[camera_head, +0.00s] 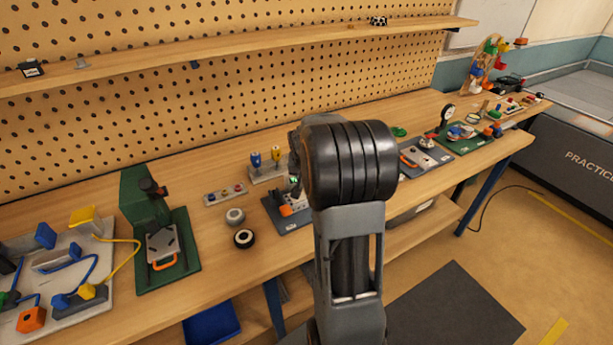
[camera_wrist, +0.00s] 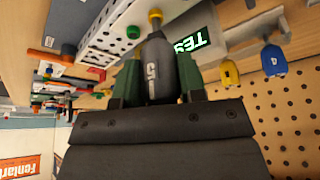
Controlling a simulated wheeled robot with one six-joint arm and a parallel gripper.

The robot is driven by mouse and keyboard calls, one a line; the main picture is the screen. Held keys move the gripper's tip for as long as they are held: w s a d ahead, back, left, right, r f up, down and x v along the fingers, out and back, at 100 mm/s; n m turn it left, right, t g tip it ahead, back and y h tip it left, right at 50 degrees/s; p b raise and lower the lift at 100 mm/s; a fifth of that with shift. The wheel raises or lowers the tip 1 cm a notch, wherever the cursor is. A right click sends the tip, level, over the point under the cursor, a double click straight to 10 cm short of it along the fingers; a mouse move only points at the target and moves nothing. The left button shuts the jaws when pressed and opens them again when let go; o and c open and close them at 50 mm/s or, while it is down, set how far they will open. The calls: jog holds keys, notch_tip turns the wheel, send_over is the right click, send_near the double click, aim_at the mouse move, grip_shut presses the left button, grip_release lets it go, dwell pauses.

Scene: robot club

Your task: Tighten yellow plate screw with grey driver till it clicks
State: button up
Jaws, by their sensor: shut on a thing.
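In the wrist view my gripper (camera_wrist: 157,85) is shut on the dark grey driver (camera_wrist: 156,68), which has white marks on its side. The driver's far end lines up with the yellow screw (camera_wrist: 155,16); I cannot tell whether they touch. A green screw (camera_wrist: 133,32) sits beside it on the light grey plate (camera_wrist: 105,30). A lit green display (camera_wrist: 191,40) is close by. In the head view my arm hides the gripper and driver; part of the test unit (camera_head: 290,211) shows beside the arm.
A stand holds a blue driver (camera_head: 256,160) and a yellow driver (camera_head: 276,154), close to the arm. Two small rolls, one pale (camera_head: 235,216) and one black (camera_head: 244,238), lie left of the unit. A green fixture (camera_head: 190,262) stands farther left. The pegboard (camera_head: 200,110) rises behind.

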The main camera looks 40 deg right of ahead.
jog(key=shift+f+m+g+h+b, duration=0.1)
jog(key=shift+m+g+h+b, duration=0.3)
jog(key=shift+m+b, duration=0.85)
jog(key=shift+f+m+g+h+b, duration=0.1)
jog(key=shift+m+g+h+b, duration=0.3)
jog(key=shift+m+b, duration=0.85)
jog(key=shift+r+m+g+b, duration=0.1)
jog(key=shift+m+g+b, duration=0.55)
jog(key=shift+m, duration=1.55)
jog(key=shift+s+g, duration=0.1)
jog(key=shift+g, duration=0.15)
jog(key=o, duration=0.8)
jog(key=shift+s+d, duration=0.1)
jog(key=shift+o, duration=0.9)
